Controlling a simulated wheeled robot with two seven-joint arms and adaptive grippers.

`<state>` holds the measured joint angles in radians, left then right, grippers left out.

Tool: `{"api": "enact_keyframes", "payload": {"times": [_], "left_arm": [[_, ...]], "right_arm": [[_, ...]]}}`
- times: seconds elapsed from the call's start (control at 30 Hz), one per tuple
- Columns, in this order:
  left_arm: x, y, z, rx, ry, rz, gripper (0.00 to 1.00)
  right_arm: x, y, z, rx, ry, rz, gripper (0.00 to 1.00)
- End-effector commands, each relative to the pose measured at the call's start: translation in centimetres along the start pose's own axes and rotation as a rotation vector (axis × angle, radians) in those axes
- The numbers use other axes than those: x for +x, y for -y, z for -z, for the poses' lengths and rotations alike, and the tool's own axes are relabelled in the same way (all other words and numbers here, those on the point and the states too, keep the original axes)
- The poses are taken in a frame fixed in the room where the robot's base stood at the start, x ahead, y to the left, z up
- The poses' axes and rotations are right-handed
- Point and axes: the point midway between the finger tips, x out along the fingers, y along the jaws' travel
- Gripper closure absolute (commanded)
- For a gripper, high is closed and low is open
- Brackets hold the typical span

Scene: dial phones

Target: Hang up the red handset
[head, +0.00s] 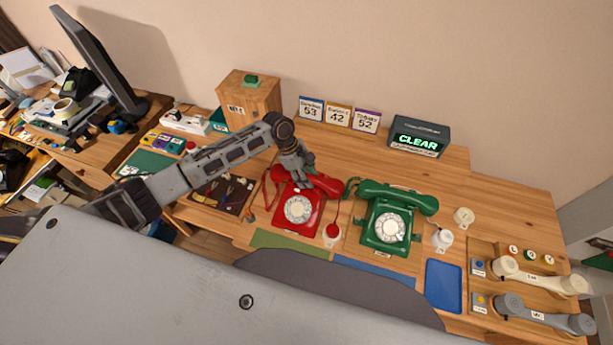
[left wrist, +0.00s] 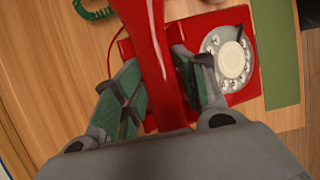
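The red phone (head: 282,218) with its pale dial stands on the desk, left of the green phone (head: 388,236). The red handset (head: 325,185) lies across the back of the red phone, over the cradle area. In the left wrist view, the handset (left wrist: 150,55) runs between the green-padded fingers of my left gripper (left wrist: 158,88), which appear closed against its two sides. In the head view my left gripper (head: 297,172) reaches the handset from behind and above. The cradle is hidden, so I cannot tell whether the handset is seated. My right gripper is not in view.
The green phone carries its own handset (head: 397,194). A wooden box (head: 249,100), number cards (head: 338,114) and a CLEAR display (head: 418,137) stand at the back. A blue tray (head: 443,287) and cream and grey handsets (head: 545,319) lie at right.

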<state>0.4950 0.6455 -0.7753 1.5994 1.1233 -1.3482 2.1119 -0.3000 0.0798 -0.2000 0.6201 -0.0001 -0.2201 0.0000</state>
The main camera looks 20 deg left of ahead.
Motion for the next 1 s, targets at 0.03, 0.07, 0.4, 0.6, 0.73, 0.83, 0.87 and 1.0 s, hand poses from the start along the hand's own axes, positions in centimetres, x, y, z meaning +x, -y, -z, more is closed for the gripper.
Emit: {"api": "enact_keyframes", "payload": {"times": [0.03, 0.07, 0.4, 0.6, 0.73, 0.83, 0.87, 1.0], "left_arm": [[0.1, 0.1, 0.0, 0.000, -0.001, 0.002, 0.47], [0.1, 0.1, 0.0, 0.000, -0.001, 0.002, 0.47], [0.1, 0.1, 0.1, -0.001, -0.001, 0.003, 0.47], [-0.4, 0.1, 0.1, -0.001, -0.001, 0.002, 0.47], [-1.4, 0.0, 0.1, -0.001, -0.001, -0.001, 0.47], [-2.5, 0.0, 0.1, 0.000, -0.001, 0.000, 0.47], [-2.8, 0.0, 0.1, 0.000, -0.001, 0.000, 0.47], [-4.8, 0.0, 0.1, 0.000, -0.001, 0.000, 0.47]], "right_arm": [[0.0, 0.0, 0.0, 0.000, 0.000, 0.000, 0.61], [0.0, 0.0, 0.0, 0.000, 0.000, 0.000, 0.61], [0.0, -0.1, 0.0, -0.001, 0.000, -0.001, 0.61], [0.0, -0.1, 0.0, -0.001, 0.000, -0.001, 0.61], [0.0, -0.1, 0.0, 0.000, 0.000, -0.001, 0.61], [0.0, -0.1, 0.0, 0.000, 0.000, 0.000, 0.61], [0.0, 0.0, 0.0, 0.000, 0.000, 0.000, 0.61], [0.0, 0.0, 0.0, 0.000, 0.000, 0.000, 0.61]]}}
